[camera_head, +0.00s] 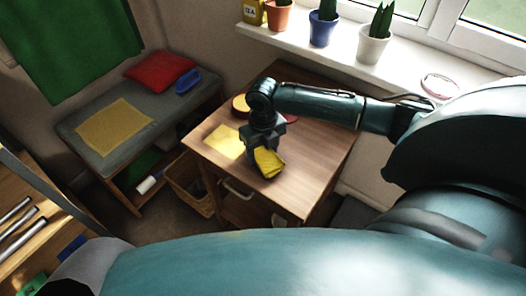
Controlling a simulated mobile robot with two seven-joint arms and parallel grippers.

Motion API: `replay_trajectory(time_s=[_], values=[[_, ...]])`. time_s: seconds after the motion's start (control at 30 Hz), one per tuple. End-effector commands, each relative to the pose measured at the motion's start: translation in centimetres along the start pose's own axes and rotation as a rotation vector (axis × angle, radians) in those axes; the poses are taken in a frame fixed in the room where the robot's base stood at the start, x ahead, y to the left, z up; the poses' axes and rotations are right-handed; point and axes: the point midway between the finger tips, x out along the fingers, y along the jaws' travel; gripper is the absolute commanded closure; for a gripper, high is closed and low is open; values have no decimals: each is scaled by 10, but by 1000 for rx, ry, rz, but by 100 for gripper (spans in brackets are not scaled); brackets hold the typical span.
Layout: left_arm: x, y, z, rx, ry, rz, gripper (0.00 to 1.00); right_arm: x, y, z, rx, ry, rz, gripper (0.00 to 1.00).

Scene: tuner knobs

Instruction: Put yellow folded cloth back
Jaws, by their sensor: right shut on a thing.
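The yellow folded cloth (270,164) is at my right gripper (260,151), over the front part of the small wooden table (313,160). My right gripper points down and is shut on the cloth. I cannot tell whether the cloth touches the tabletop. A flat pale yellow patch (222,142) lies on the table just left of the gripper. A larger flat yellow mat (113,127) lies on the grey bench at the left. My left gripper is not in view.
A round orange-brown thing (240,104) and a dark red one, partly hidden by my arm, are on the table. The grey bench (172,103) holds a red cushion (160,71) and a blue thing (188,81). A wicker basket (187,182) stands between bench and table. Potted plants line the windowsill.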

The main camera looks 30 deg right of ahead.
Motion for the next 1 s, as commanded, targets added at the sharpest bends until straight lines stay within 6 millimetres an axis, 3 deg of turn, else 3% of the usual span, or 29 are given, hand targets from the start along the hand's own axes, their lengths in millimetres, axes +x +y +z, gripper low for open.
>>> replay_trajectory(time_s=[0.07,0.43,0.47,0.7,1.0], values=[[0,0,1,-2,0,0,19,8,0,0,1,0,0,63],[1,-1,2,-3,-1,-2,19,12,0,0,1,-1,0,63],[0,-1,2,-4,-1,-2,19,11,0,0,1,-1,0,42],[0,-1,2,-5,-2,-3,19,11,0,0,1,-1,0,23],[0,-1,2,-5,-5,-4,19,7,0,0,1,-2,0,23]])
